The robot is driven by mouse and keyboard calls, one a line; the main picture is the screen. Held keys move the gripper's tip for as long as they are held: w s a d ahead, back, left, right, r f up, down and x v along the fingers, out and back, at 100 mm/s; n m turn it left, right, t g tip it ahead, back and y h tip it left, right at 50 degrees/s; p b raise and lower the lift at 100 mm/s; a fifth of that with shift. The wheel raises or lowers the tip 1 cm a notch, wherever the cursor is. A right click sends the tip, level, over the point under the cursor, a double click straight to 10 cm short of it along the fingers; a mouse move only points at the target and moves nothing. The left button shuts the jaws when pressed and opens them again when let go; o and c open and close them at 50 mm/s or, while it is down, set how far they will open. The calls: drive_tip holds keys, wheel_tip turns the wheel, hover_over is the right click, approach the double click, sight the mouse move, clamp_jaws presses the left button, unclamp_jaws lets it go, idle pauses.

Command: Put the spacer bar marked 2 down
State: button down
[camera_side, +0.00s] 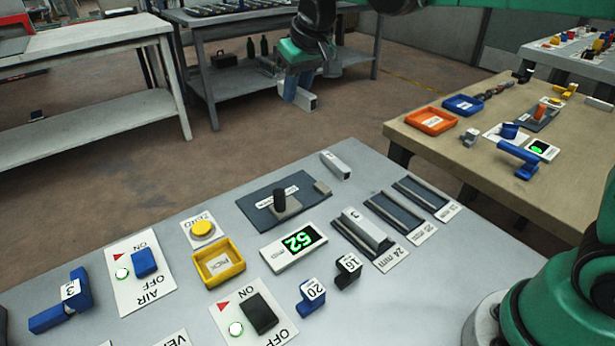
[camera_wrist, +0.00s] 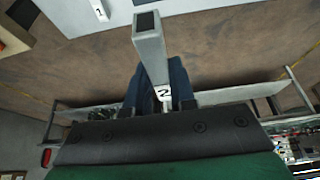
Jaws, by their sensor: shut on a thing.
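My gripper (camera_side: 290,90) is shut on the grey spacer bar marked 2 (camera_side: 306,99), raised well clear of any surface. In the wrist view the bar (camera_wrist: 150,48) sticks out from between the dark fingers, with its dark end face toward the top and its "2" label near the fingers. Brown floor shows behind it. In the side view, another grey bar (camera_side: 335,165) lies at the grey table's back edge. A bar marked 1 (camera_wrist: 98,9) shows in the wrist view.
Two other dark slots, including this one (camera_side: 395,211), are empty. A dark plate with an upright post (camera_side: 280,199), a display reading 52 (camera_side: 296,243), a yellow tray (camera_side: 219,263) and switches occupy the grey table (camera_side: 185,205). A wooden table (camera_side: 440,150) stands right.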

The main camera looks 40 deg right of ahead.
sight(296, 187)
wheel_tip(296, 187, down, 19)
drive_tip(key=shift+r, duration=0.15)
idle(0.4)
drive_tip(key=c, duration=0.7)
unclamp_jaws()
drive_tip(key=v, duration=1.1)
drive_tip(key=shift+s+d+r+t, duration=0.5)
drive_tip(key=shift+s+d, duration=0.1)
drive_tip(key=shift+s, duration=1.55)
drive_tip(key=shift+s+d+r+t, duration=0.4)
drive_tip(key=shift+s+d, duration=0.25)
drive_tip(key=shift+s, duration=1.45)
drive_tip(key=shift+s+d+r+t, duration=0.4)
drive_tip(key=shift+s+d+r, duration=0.2)
drive_tip(key=shift+s, duration=1.55)
